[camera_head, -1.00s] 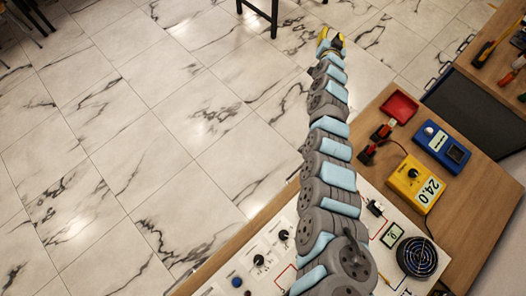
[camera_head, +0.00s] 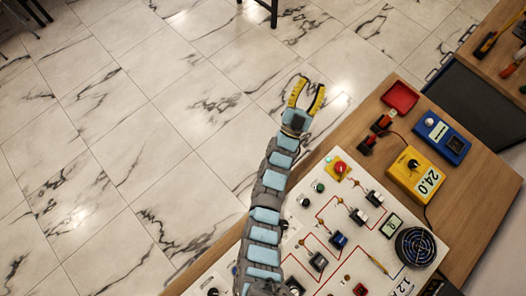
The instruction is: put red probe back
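My gripper (camera_head: 311,84) has yellow fingers that are spread open with nothing between them. It is in the upper middle of the head view, left of the bench, with floor tiles behind it. A red-and-black piece (camera_head: 383,122) lies on the wood near the red tray, and a second dark piece with red (camera_head: 367,144) is just below it. A slim orange-red stick (camera_head: 376,263) lies on the white panel. I cannot tell for sure which of these is the red probe.
The white panel (camera_head: 320,205) carries switches, knobs, a red knob on yellow (camera_head: 339,168), a small display (camera_head: 390,225) and a round black fan (camera_head: 416,246). A red tray (camera_head: 400,96) and a blue meter (camera_head: 442,137) stand on the wood. Tools lie at the upper right.

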